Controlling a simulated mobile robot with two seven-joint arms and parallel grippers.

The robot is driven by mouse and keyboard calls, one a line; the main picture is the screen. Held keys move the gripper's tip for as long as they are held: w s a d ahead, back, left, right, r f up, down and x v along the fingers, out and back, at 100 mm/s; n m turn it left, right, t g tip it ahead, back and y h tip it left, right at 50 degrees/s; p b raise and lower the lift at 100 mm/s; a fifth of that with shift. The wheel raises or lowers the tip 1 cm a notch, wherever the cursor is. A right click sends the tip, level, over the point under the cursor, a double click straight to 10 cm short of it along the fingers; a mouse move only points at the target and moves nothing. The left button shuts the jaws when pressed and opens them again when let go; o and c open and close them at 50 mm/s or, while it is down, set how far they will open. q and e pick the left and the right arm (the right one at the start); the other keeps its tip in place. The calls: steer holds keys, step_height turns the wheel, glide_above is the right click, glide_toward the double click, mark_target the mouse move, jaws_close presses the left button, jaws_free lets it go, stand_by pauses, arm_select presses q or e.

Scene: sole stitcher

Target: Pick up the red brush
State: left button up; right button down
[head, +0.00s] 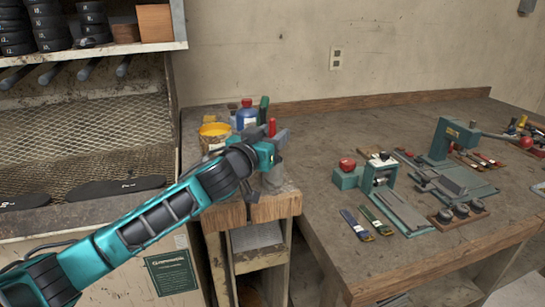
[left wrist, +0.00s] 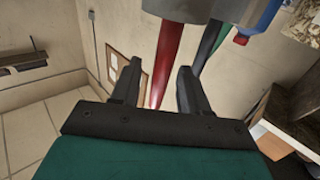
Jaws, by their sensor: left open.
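My left gripper (left wrist: 159,68) is open, with one finger on each side of the handle in that view. I cannot tell whether the handle is between the fingertips or just beyond them. The brush's lower end is hidden. My right gripper is not in view.
A yellow-rimmed tub (head: 214,130), a blue bottle (head: 246,116) and a green handle (head: 263,108) stand close to the brush on the small side bench (head: 280,207). The workbench (head: 320,215) on the right holds green presses and two flat brushes (head: 357,224).

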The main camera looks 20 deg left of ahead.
arm_select(q)
steer(key=shift+w, duration=0.25)
steer(key=shift+c, duration=0.2)
jaws_close()
steer(key=shift+r, duration=0.1)
